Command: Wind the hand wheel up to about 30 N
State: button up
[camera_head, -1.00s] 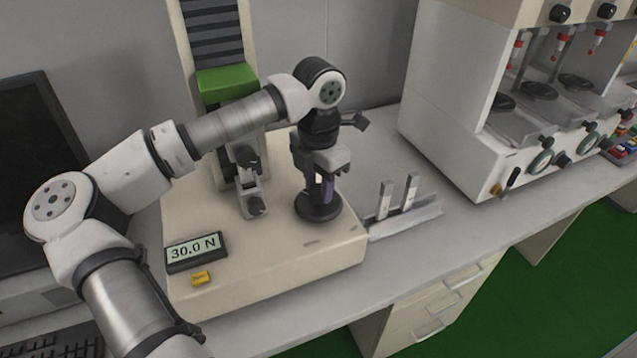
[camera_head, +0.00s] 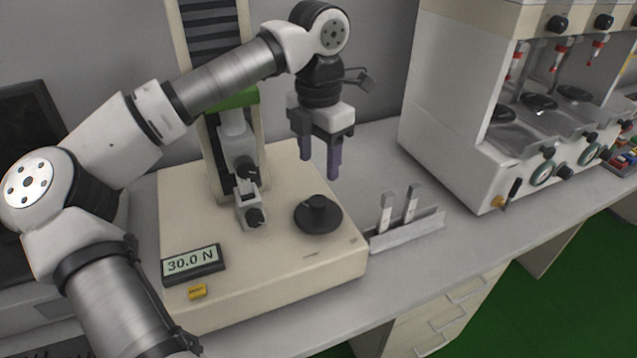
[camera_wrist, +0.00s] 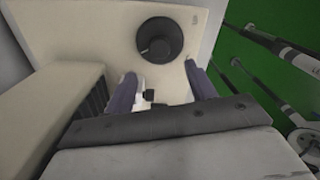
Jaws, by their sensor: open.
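The black hand wheel (camera_head: 318,215) lies flat on the cream base of the test stand (camera_head: 290,262), with a raised hub in its middle. It also shows in the wrist view (camera_wrist: 160,40), beyond my fingertips. The display (camera_head: 193,263) at the front left of the base reads 30.0 N. My gripper (camera_head: 320,170) is open and empty, above the wheel and apart from it. Its two purple fingers point down, and they flank the lower part of the wrist view (camera_wrist: 160,75). Clamps (camera_head: 248,190) stand on the base left of the wheel.
A yellow button (camera_head: 197,291) sits below the display. A grey rack (camera_head: 405,232) with two upright metal strips stands right of the base. A large white machine (camera_head: 450,120) with several stations fills the right of the bench. A dark monitor (camera_head: 30,125) is at the left.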

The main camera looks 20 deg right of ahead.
jog(key=shift+r, duration=2.35)
